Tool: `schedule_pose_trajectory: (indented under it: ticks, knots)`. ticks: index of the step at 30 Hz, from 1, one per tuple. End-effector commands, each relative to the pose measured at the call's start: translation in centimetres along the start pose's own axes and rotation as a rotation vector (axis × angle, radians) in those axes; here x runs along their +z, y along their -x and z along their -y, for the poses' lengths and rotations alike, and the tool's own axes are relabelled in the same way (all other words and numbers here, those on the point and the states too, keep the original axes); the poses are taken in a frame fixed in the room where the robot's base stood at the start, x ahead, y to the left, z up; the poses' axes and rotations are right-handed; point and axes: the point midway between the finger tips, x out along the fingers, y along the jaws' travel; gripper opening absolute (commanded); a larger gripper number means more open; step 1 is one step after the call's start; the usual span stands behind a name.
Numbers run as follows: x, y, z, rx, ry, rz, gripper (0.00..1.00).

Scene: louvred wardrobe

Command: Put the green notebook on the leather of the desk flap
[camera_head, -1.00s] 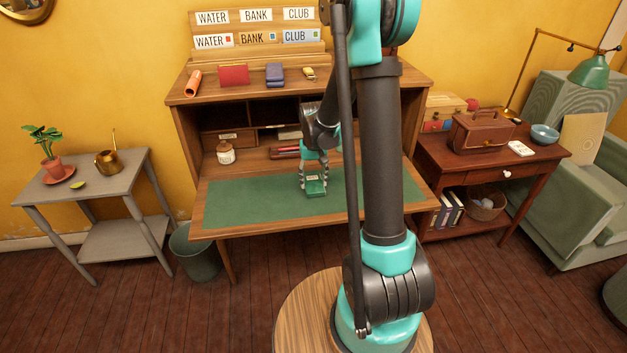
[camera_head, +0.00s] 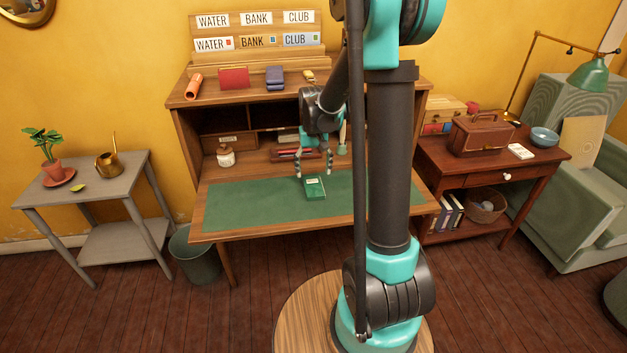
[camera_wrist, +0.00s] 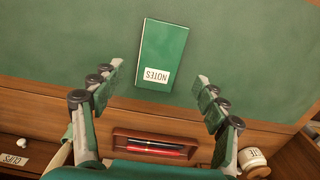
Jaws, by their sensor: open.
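The green notebook (camera_head: 314,188), with a white label reading NOTES, lies flat on the green leather (camera_head: 250,202) of the desk flap. My gripper (camera_head: 313,174) is open and empty above the flap, just behind and above the notebook. In the wrist view its two fingers (camera_wrist: 160,82) are spread wide on either side of the notebook's labelled end, apart from it.
A pen tray (camera_wrist: 155,145) with pens stands behind the leather, with a lidded jar (camera_head: 226,156) to its left in the head view. Several small items stand on the desk top. The leather left of the notebook is clear.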

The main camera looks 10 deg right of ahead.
Motion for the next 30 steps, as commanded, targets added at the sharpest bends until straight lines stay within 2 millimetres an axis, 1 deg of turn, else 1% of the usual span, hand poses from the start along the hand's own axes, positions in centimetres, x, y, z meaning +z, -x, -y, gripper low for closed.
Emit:
schedule_pose_trajectory:
  ticks: [1, 3, 7, 10, 13, 16, 17, 20, 23, 24, 26, 27, 30]
  knots:
    - [0.1, 1.1, 0.0, 0.000, 0.000, 0.000, 0.73]
    - [0.1, 2.4, 0.0, 0.000, 0.000, 0.000, 0.73]
    - [0.0, 4.4, 0.0, 0.000, 0.000, 0.000, 0.73]
    - [0.0, 5.5, 0.0, 0.000, 0.000, 0.000, 0.73]
    - [0.1, 6.0, 0.0, 0.000, 0.000, -0.001, 0.73]
    - [1.1, 6.3, -0.3, -0.001, -0.001, -0.015, 0.73]
    - [1.7, 6.2, -0.4, -0.002, -0.001, -0.023, 0.73]
    - [4.4, 6.0, -1.1, -0.005, -0.003, -0.065, 0.73]
    - [8.1, 5.3, -1.9, -0.008, -0.003, -0.124, 0.73]
    - [9.6, 5.0, -2.2, -0.009, -0.002, -0.149, 0.73]
    - [11.9, 4.3, -2.6, -0.010, -0.003, -0.185, 0.73]
    - [13.3, 3.8, -2.9, -0.010, -0.004, -0.210, 0.73]
    - [16.8, 2.5, -3.4, -0.009, -0.003, -0.268, 0.73]
